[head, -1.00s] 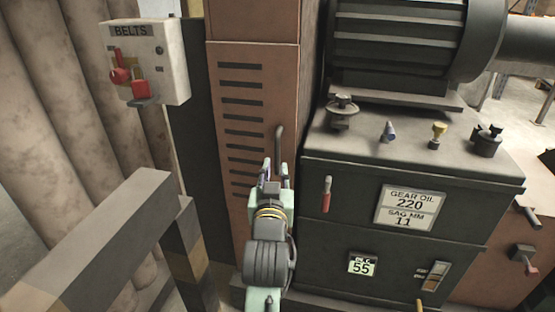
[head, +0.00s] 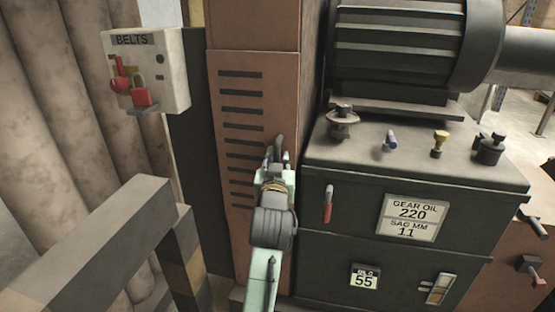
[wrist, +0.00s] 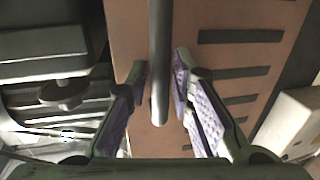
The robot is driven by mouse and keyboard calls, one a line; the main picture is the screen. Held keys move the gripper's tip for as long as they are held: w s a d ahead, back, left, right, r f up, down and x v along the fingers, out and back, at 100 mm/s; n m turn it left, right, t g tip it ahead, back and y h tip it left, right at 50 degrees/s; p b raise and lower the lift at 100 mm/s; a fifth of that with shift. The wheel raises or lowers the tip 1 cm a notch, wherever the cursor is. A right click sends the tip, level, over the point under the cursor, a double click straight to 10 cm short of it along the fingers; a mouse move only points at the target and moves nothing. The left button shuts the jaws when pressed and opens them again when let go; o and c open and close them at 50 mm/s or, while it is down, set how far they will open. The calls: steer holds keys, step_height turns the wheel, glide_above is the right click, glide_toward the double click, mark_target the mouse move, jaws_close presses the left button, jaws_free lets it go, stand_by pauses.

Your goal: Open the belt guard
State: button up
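The belt guard (head: 252,62) is a tall brown-orange panel with a column of dark slots, left of the dark machine housing. It also shows in the wrist view (wrist: 240,15). Its grey bar handle (head: 279,143) stands along the panel's right side. In the wrist view the handle (wrist: 160,60) runs down between my two fingers. My gripper (head: 276,158) is at the handle's lower part. In the wrist view my gripper (wrist: 160,88) is open, with purple-padded fingers on both sides of the handle and a gap visible beside it. The guard's panel looks closed.
A BELTS box (head: 148,72) with a red lever and red padlock hangs at the left. A grey rail (head: 95,240) stands at the lower left. The dark housing (head: 415,170) with knobs and a motor (head: 415,40) fills the right.

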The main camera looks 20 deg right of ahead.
steer(key=shift+c, duration=0.3)
jaws_close()
stand_by(0.3)
